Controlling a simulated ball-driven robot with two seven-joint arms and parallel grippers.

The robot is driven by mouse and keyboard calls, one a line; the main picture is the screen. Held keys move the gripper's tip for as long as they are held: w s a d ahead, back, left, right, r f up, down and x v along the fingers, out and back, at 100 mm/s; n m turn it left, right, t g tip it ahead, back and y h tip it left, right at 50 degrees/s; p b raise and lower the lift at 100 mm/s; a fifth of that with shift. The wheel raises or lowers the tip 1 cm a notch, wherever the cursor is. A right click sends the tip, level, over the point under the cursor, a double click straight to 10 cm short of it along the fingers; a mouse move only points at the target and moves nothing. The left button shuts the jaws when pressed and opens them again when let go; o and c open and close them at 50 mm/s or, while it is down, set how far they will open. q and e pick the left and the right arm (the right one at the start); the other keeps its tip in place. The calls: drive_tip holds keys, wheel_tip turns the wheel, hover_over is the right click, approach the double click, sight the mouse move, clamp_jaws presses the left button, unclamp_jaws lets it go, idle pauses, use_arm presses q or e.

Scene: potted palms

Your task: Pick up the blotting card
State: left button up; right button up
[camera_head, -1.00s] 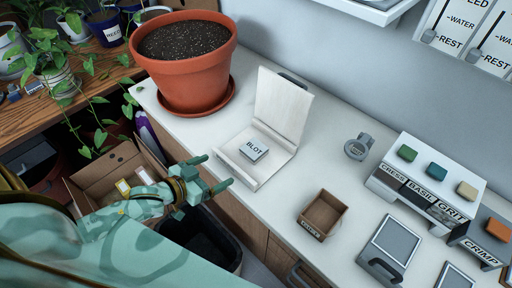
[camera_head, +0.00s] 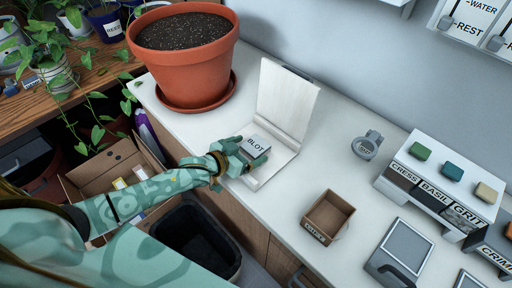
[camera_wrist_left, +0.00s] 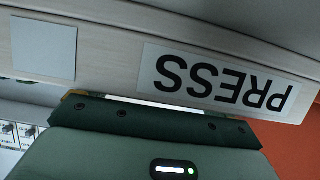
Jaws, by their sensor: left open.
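The blotting card (camera_head: 255,146), a small pale block marked BLOT, lies on the bed of the open white press (camera_head: 285,103) on the counter. The press's lid stands up behind it. My left gripper (camera_head: 239,158) is open at the card's left edge. Its fingers partly overlap the card in the head view, and I cannot tell whether they touch it. In the left wrist view, the press's edge with a PRESS label (camera_wrist_left: 218,83) lies close in front of the green gripper body (camera_wrist_left: 150,150); I cannot make out the card there. My right gripper is not in view.
A large terracotta pot (camera_head: 183,55) on a saucer stands left of the press. A brown open box (camera_head: 327,217), a grey ring-shaped item (camera_head: 366,145) and the CRESS, BASIL, GRIT unit (camera_head: 440,180) stand to the right. A black bin (camera_head: 198,242) is below the counter.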

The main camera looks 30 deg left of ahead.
use_arm(q)
drive_tip(key=c, duration=1.1)
drive_tip(key=shift+o, duration=0.2)
drive_tip(key=shift+r, duration=0.1)
drive_tip(key=shift+r, duration=0.1)
